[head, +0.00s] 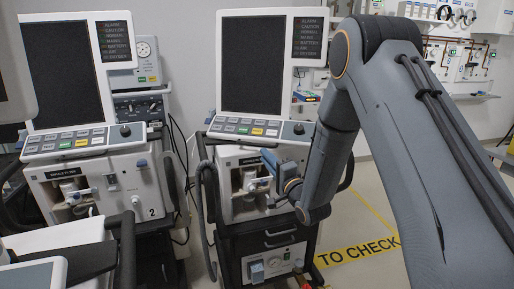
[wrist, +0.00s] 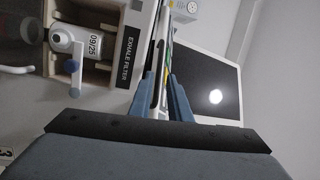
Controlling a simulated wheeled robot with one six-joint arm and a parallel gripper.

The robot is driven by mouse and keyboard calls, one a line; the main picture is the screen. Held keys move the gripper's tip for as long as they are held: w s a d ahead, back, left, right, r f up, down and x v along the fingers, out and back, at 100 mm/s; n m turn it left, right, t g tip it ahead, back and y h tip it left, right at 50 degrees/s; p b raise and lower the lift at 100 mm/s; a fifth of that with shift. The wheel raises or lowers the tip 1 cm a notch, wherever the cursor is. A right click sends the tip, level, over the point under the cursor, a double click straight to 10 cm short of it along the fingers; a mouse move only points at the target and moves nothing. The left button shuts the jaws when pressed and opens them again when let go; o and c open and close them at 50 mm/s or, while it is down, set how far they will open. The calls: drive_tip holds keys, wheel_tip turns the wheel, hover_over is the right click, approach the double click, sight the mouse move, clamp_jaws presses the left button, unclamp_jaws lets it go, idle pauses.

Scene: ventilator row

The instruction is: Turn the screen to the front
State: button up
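The middle ventilator's screen (head: 253,63) is a dark panel in a white frame, facing roughly toward the head camera. Its keypad ledge (head: 258,129) juts out below it. My gripper (head: 275,166) is low in front of this ventilator, just under the ledge, partly covering the exhale filter bay (head: 240,180). In the wrist view, turned sideways, the two blue fingers (wrist: 163,95) stand apart on either side of the ledge's thin white edge (wrist: 161,70). I cannot tell whether they touch it. The screen (wrist: 215,80) shows at right with a bright reflection.
Another ventilator (head: 100,185), marked 2, stands at left with its own screen (head: 68,75). Hoses hang between the two. Yellow floor marking (head: 357,252) reads "TO CHECK" at right. A wall rail with medical fittings (head: 460,60) is behind my arm.

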drive_tip(key=p+x, duration=0.1)
drive_tip(key=x, duration=0.6)
drive_tip(key=shift+d, duration=0.3)
drive_tip(key=shift+w, duration=0.15)
